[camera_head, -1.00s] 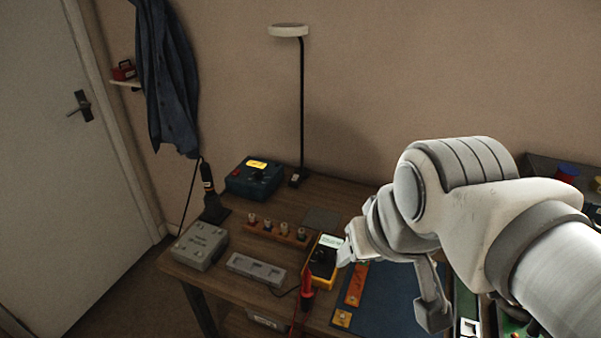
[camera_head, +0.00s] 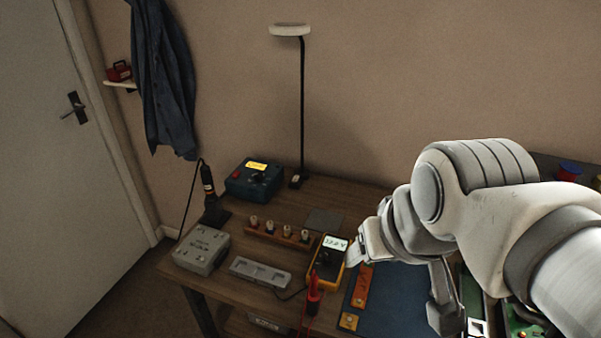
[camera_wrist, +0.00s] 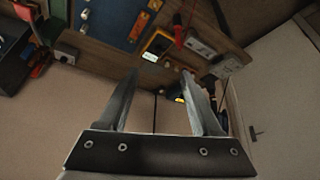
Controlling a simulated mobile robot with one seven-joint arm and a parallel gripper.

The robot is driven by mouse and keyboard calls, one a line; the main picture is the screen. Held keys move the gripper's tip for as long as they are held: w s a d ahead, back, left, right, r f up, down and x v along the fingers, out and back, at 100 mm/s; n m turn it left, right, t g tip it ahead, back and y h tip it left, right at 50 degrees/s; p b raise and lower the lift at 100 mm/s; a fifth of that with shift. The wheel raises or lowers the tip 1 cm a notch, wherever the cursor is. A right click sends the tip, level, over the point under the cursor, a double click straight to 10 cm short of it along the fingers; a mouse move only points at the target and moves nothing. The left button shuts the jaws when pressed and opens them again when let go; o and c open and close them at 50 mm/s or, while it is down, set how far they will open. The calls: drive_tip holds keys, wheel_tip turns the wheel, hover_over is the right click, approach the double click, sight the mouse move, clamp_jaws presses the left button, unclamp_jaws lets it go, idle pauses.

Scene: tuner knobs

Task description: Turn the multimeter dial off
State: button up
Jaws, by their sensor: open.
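The yellow and black multimeter (camera_head: 327,264) lies on the workbench with its lit display showing digits. Its dark dial (camera_head: 324,257) is on the face below the display; its pointer setting is too small to read. In the wrist view the multimeter (camera_wrist: 157,45) is small and at the top, beyond the fingertips. My gripper (camera_wrist: 172,82) is open and empty, with its two fingers apart. In the head view my gripper (camera_head: 362,255) is just right of the multimeter and seems above the bench; contact cannot be told.
Red probes (camera_head: 314,290) stand in front of the multimeter. A blue device (camera_head: 254,178) and a lamp (camera_head: 301,110) stand behind. A blue mat (camera_head: 385,305) lies right.

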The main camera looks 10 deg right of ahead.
drive_tip(key=w+f+m+g+b, duration=0.2)
drive_tip(key=w+m+g+b, duration=0.15)
drive_tip(key=w, duration=0.85)
drive_tip(key=m+g+b, duration=0.2)
drive_tip(key=m+b, duration=0.2)
drive_tip(key=m, duration=0.1)
approach(329, 256)
wheel_tip(329, 256, down, 9)
drive_tip(key=b, duration=0.3)
drive_tip(key=shift+r, duration=0.15)
clamp_jaws()
